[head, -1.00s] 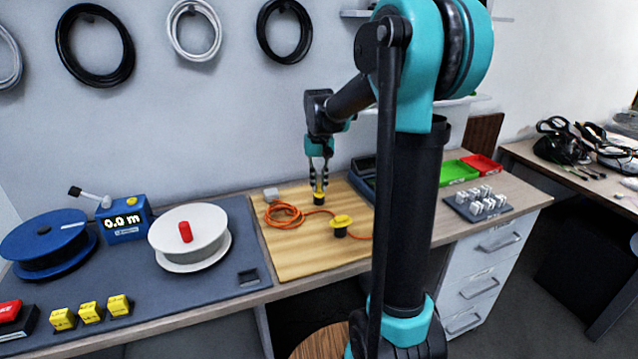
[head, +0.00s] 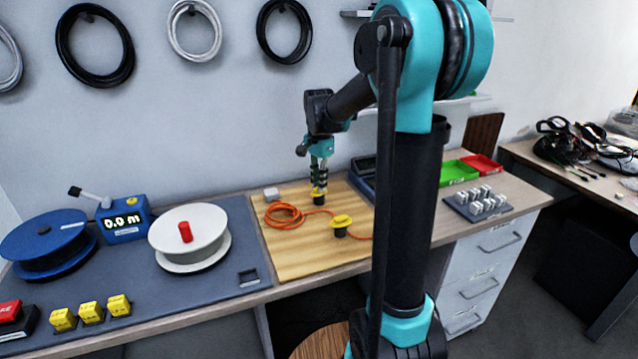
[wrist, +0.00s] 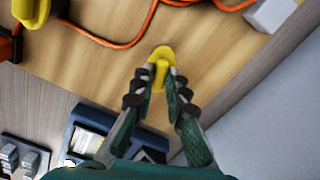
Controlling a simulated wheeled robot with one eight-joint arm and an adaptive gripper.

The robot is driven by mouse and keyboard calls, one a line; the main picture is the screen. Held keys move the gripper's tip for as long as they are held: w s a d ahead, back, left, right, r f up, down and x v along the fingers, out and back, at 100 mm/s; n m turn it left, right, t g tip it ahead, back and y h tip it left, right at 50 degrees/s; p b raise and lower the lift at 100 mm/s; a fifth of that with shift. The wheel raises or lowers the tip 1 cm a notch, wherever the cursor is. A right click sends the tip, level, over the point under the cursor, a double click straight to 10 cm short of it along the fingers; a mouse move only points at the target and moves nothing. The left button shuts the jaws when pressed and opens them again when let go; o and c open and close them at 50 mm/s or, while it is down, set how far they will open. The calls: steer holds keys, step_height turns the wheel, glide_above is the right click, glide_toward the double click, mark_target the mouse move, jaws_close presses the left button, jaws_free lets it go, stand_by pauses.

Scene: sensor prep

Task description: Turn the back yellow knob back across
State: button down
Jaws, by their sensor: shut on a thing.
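The back yellow knob (head: 319,193) sits on a dark base on the wooden board (head: 288,262). It also shows in the wrist view (wrist: 162,55), with its raised grip bar between my fingertips. My gripper (head: 319,186) points down over it and is shut on the bar; it also shows in the wrist view (wrist: 161,82). The fingers hide part of the knob. The front yellow knob (head: 341,222) stands nearer the board's front edge and apart from my gripper. It is partly cut off at the top left of the wrist view (wrist: 32,12).
An orange cable (head: 284,216) lies coiled on the board and runs between the knobs. A small grey block (head: 271,194) lies at the back left. A dark device (head: 362,170) stands right of the back knob. A white spool (head: 205,232) stands left of the board.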

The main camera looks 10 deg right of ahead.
steer(key=shift+m, duration=1.8)
steer(key=c, duration=1.5)
jaws_free()
steer(key=shift+c, duration=0.2)
step_height(320, 180, up, 12)
steer(key=shift+s, duration=0.1)
